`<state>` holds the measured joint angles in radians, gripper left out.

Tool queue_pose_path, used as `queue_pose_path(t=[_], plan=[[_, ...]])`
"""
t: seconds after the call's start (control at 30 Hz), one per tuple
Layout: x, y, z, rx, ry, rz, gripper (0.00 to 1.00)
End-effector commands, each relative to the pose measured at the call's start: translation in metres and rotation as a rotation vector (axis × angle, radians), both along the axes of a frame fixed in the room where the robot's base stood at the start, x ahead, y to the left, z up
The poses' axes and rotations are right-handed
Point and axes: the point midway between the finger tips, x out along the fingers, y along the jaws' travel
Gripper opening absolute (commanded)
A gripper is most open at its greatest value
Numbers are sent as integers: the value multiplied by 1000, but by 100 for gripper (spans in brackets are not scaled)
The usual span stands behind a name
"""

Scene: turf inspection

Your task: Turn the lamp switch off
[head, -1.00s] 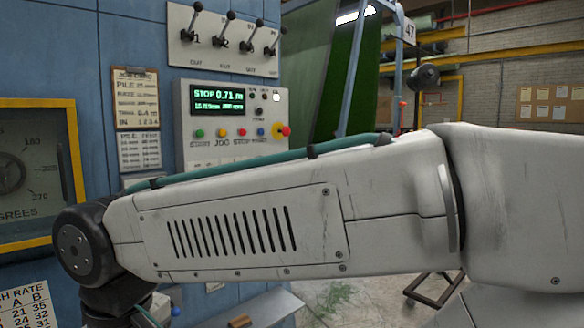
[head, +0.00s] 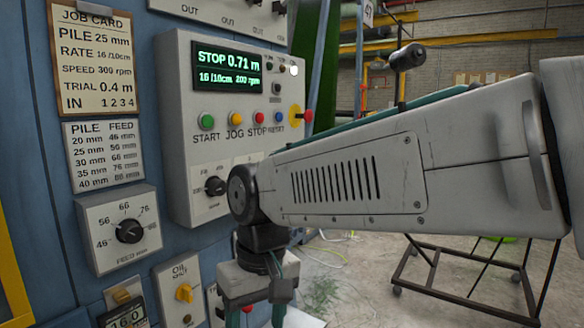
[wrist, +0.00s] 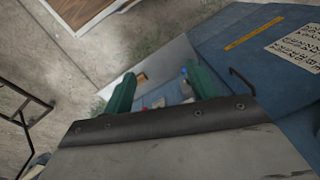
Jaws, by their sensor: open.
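No switch in the head view carries a readable lamp label, so I cannot tell which is the lamp switch.
A grey control box (head: 180,130) with a lit display, coloured buttons and a dark knob juts from the cabinet. A feed dial (head: 130,231) is at left. A metal-framed cart (head: 460,270) stands right on the concrete floor. In the wrist view a pale shelf (wrist: 165,70) with small items lies below.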

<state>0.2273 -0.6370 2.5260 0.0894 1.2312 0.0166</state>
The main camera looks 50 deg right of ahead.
Motion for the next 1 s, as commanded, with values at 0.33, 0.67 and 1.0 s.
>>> queue_pose_path(t=[0.33,0.67,1.0], plan=[[90,-95,10,593,19,-949,58],[164,-305,87,1561,-155,-1833,58],[176,-369,139,2046,-114,-1961,58]])
